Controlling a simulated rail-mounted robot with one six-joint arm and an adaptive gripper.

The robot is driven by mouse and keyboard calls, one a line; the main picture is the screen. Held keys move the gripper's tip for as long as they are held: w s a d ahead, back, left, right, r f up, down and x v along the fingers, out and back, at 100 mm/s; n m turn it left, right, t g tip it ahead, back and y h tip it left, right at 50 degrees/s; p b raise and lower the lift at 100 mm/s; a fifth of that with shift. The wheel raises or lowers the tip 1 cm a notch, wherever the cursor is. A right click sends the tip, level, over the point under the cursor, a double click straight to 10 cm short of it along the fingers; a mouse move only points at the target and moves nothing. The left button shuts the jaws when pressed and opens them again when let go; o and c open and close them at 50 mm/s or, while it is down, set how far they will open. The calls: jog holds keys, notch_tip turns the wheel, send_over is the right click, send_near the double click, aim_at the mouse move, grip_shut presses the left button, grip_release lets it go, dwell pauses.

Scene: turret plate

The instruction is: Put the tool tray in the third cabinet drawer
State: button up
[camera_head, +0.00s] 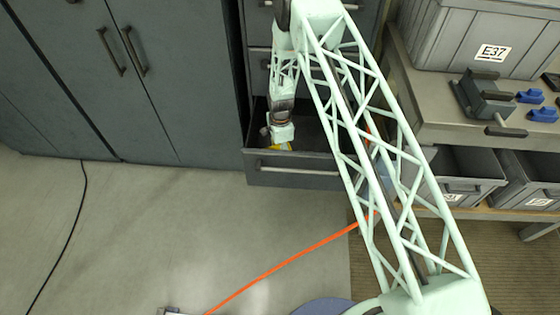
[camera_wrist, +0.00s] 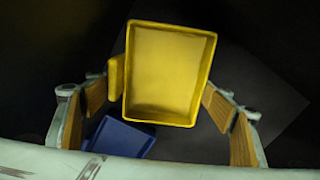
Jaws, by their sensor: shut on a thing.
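A shallow, empty-looking yellow tray (camera_wrist: 168,72) is held between the fingers of my gripper (camera_wrist: 160,90) in the wrist view. In the head view only a small yellow edge (camera_head: 287,146) shows below my wrist, at the open cabinet drawer (camera_head: 300,170). This drawer is pulled out below two closed drawer fronts with handles. Its inside is dark, and my arm hides part of it. Whether the tray touches the drawer floor cannot be told.
A blue box-like thing (camera_wrist: 122,137) lies below the yellow tray in the wrist view. Closed cabinet doors (camera_head: 130,80) stand to the left. A workbench (camera_head: 445,110) with grey bins is to the right. An orange cable (camera_head: 290,262) crosses the floor.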

jog(key=shift+f+b, duration=0.3)
jog(key=shift+f, duration=1.6)
jog(key=shift+f, duration=0.2)
jog(key=o, duration=1)
jog(key=shift+c, duration=0.2)
jog(key=shift+r, duration=0.25)
notch_tip(320, 180, up, 12)
jog(key=p, duration=0.2)
